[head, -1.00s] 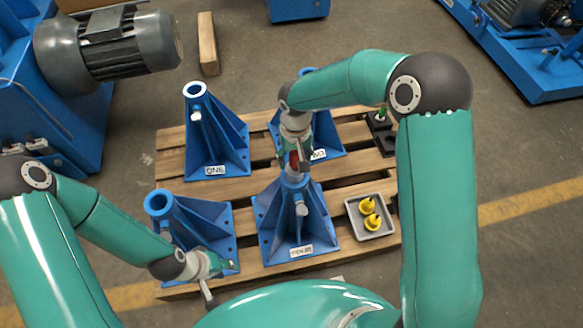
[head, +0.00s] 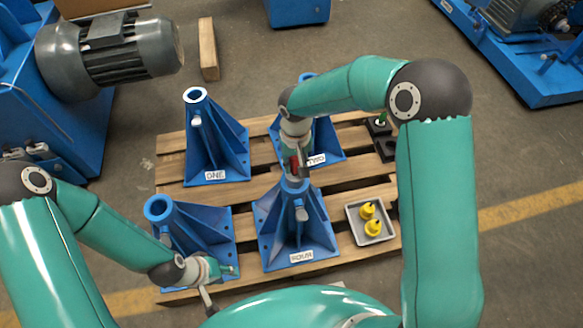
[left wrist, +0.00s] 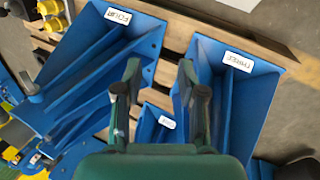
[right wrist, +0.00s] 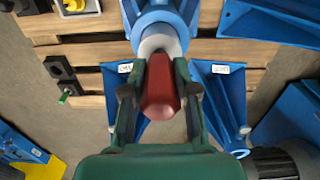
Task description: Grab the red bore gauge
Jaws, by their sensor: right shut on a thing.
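The red bore gauge (right wrist: 160,90) stands between the fingers of my right gripper (right wrist: 160,84) in the right wrist view, and the gripper is shut on its red handle. In the head view my right gripper (head: 297,168) is over the top of the blue stand labelled FOUR (head: 298,235), with a bit of red showing between its fingers. The gauge's end points at the stand's round bore (right wrist: 158,40); how deep it sits there is hidden. My left gripper (left wrist: 158,78) is open and empty, low beside the front-left stand, labelled THREE (left wrist: 237,95).
Stands ONE (head: 212,140) and TWO (head: 328,135) are at the back of the wooden pallet (head: 275,262). A grey tray (head: 386,236) with two yellow-topped pieces lies right of stand FOUR. Black blocks (head: 384,145), one with a green-topped piece, are at the pallet's right edge.

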